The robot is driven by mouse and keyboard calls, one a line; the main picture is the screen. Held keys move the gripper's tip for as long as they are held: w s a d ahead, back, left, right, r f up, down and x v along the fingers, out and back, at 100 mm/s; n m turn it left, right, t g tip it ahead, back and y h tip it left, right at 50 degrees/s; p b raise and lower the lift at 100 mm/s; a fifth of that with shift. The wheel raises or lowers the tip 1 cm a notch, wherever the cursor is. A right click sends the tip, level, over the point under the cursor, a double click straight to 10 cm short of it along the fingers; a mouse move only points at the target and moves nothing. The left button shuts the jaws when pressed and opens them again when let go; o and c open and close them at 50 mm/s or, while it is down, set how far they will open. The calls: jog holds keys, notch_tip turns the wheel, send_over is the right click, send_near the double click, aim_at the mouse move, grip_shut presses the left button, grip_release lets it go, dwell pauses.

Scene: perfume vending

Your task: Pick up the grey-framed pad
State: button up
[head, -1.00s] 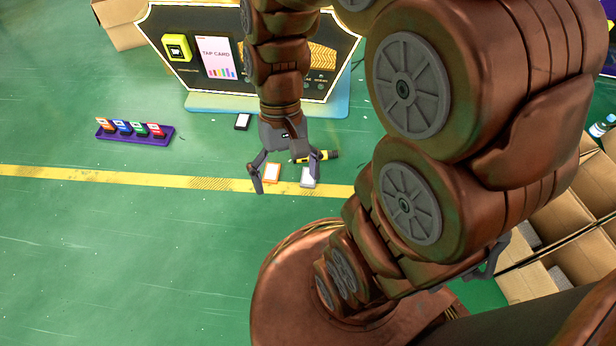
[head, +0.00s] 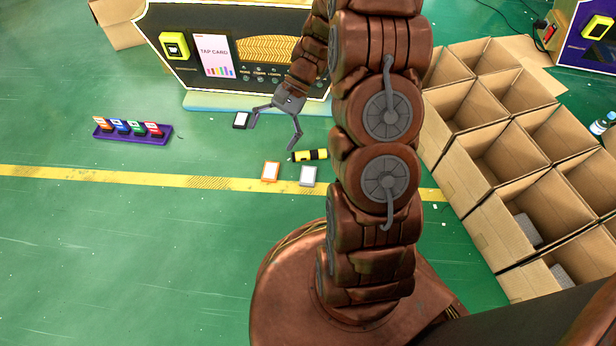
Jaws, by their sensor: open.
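The grey-framed pad (head: 308,176) lies flat on the green floor, by the yellow line, with a pale face. An orange-framed pad (head: 270,171) lies just to its left. A black-framed pad (head: 241,120) lies farther back, near the machine's base. My gripper (head: 273,135) is open and empty, with its fingers spread wide. It is behind and left of the grey-framed pad, apart from it. Its left finger shows beside the black-framed pad; I cannot tell its height above the floor.
A yellow-and-black tool (head: 308,156) lies just behind the grey-framed pad. A purple tray (head: 132,133) with several coloured cards stands at the left. The vending machine (head: 215,48) is at the back. Cardboard boxes (head: 480,205) fill the right. The floor at front left is clear.

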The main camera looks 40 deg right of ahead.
jog(key=w+d+f+m+t+y, duration=0.2)
jog(key=w+d+f+m+t, duration=0.15)
jog(key=d+f, duration=0.5)
jog(key=m+t+b, duration=0.1)
jog(key=m+t, duration=0.4)
jog(key=m, duration=0.3)
send_over(318, 179)
notch_tip(318, 179, down, 19)
jog(key=s+d+f+m+t, duration=0.1)
jog(key=f, duration=0.3)
jog(key=s+d+f+m+t, duration=0.1)
jog(key=s+d+f+m, duration=0.1)
jog(key=f, duration=0.1)
jog(key=s+d+f+m+t+h, duration=0.1)
jog(key=d+f, duration=0.1)
jog(key=f, duration=0.2)
jog(key=shift+s+f+b, duration=0.3)
jog(key=shift+s+b, duration=0.1)
jog(key=shift+f+m, duration=0.2)
jog(key=shift+m, duration=0.05)
jog(key=shift+w+a+f, duration=0.2)
jog(key=shift+a, duration=0.05)
jog(key=shift+b+x, duration=1.85)
jog(key=shift+x, duration=1.6)
jog(key=shift+w, duration=0.1)
jog(key=c, duration=0.7)
